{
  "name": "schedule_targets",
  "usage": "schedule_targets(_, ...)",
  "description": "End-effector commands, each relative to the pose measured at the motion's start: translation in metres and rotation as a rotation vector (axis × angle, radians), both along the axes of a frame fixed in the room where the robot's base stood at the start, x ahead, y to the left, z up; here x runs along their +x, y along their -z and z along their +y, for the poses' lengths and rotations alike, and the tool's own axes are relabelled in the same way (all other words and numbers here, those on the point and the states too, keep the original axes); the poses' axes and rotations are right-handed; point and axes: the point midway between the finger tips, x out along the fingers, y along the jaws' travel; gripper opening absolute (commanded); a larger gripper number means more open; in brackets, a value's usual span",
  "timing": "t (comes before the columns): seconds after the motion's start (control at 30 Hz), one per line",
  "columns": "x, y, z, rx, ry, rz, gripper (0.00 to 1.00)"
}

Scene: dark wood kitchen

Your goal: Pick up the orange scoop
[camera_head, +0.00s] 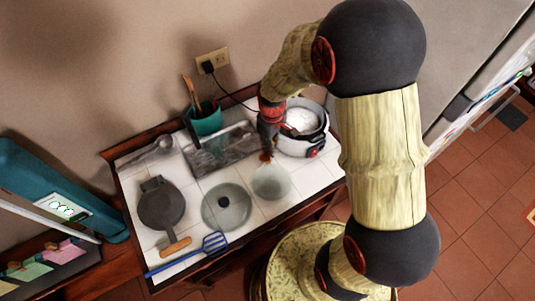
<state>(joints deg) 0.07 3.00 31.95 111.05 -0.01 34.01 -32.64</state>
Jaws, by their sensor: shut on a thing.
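My gripper (268,143) points down over the white tiled counter, between the metal tray and the rice cooker. It is shut on the orange scoop (266,157), and only a small orange part shows just below the fingers. The rest of the scoop is hidden by the gripper or too small to make out. A pale round bowl or plate (272,184) lies just below the scoop in the picture. I cannot tell whether the scoop touches it.
A white rice cooker (303,143) stands to the right, a dark metal tray (215,158) to the left. A teal pot with utensils (206,124) is behind. A glass lid (226,209), dark pan (161,207), metal ladle (159,150) and blue spatula (188,259) lie on the counter.

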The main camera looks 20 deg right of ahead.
Motion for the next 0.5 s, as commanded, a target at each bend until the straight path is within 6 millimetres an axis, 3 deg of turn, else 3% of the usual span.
schedule_targets(0.5, 0.0005, -0.0047, 0.0, 0.0, 0.0, -0.001, 0.0)
